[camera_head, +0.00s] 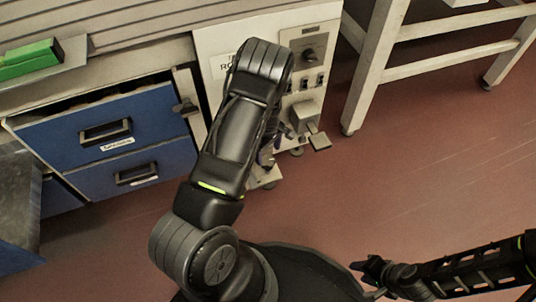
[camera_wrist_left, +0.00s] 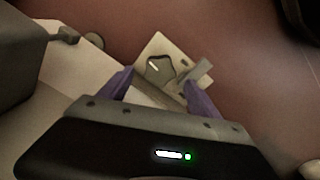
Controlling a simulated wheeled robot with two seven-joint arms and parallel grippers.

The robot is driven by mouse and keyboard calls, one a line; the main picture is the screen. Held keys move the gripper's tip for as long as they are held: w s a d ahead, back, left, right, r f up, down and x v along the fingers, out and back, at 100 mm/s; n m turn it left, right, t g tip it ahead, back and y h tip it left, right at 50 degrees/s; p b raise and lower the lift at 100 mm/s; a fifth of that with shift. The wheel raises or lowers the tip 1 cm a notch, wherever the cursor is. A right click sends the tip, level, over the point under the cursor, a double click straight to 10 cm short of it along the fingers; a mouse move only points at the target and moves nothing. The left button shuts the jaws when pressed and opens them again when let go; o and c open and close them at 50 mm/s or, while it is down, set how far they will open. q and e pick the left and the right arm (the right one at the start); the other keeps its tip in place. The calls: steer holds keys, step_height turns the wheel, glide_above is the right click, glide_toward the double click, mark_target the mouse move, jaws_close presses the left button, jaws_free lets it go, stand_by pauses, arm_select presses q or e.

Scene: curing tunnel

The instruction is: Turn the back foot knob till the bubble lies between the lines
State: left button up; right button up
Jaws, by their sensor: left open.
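My left gripper (camera_wrist_left: 162,92) is open in the left wrist view, its two purple fingers apart. A dark grey lobed knob (camera_wrist_left: 158,68) with a white mark sits on a beige plate (camera_wrist_left: 150,47) just beyond and between the fingertips, with no clear contact. I cannot tell if this is the back foot knob. A grey lever-like piece (camera_wrist_left: 197,75) stands beside the right finger. In the head view my left arm hides most of this spot; the gripper (camera_head: 266,157) shows only partly. No bubble or lines can be made out. My right gripper (camera_head: 366,273) is low right, away from the cabinet.
A pale cabinet (camera_head: 215,42) carries a control panel (camera_head: 318,42) with a dial (camera_head: 309,55), switches and a grey box (camera_head: 303,113). Blue drawers (camera_head: 95,127) stand at the left. A white-legged table (camera_head: 372,65) stands at the right. The red floor (camera_head: 430,150) is clear.

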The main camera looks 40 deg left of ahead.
mark_target(268, 160)
arm_select(q)
steer(key=shift+r+p, duration=0.35)
steer(key=shift+r, duration=1.2)
